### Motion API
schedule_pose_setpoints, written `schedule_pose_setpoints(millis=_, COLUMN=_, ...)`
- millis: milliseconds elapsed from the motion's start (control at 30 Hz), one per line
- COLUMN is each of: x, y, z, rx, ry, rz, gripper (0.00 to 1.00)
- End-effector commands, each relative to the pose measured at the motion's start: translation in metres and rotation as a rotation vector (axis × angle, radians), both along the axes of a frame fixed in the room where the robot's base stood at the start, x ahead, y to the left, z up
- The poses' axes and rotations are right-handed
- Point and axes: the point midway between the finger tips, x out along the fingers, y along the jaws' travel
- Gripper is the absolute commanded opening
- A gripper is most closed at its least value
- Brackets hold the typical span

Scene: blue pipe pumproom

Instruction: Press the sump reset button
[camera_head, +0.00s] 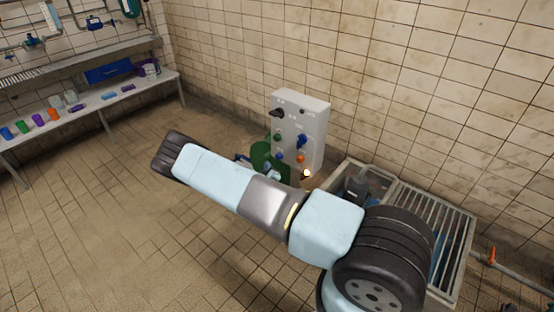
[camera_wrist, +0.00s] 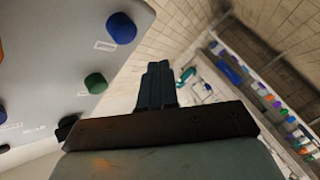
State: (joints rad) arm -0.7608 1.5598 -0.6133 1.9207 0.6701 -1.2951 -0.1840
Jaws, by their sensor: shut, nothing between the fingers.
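The grey control panel (camera_head: 313,125) stands by the tiled wall in the head view. Its face carries black, blue, green and orange knobs or buttons, and a glowing lamp (camera_head: 307,173) shows low at its right. Labels are too small to read, so I cannot tell which is the sump reset button. In the wrist view the panel (camera_wrist: 60,60) fills the left, with a blue button (camera_wrist: 121,27), a green button (camera_wrist: 95,83) and a black knob (camera_wrist: 67,127). My gripper (camera_wrist: 158,75) is shut and empty, right of the green button and apart from it. My arm hides part of the panel's surroundings in the head view.
A green rounded object (camera_head: 262,158) sits left of the panel, partly behind my arm. A grated sump (camera_head: 440,215) with pipes lies at right. A bench (camera_head: 90,105) with several coloured cups stands along the left wall. The tiled floor at lower left is clear.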

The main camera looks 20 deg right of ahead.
Motion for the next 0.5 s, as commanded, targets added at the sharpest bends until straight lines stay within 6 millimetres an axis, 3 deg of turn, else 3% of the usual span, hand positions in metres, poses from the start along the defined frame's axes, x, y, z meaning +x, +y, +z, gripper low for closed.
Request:
schedule_pose_setpoints(millis=200, x=0.013, y=-0.018, z=0.000, rx=-0.001, ry=0.001, rz=-0.002, gripper=0.00)
schedule_pose_setpoints(millis=500, x=0.019, y=-0.027, z=0.000, rx=-0.002, ry=0.002, rz=0.000, gripper=0.00)
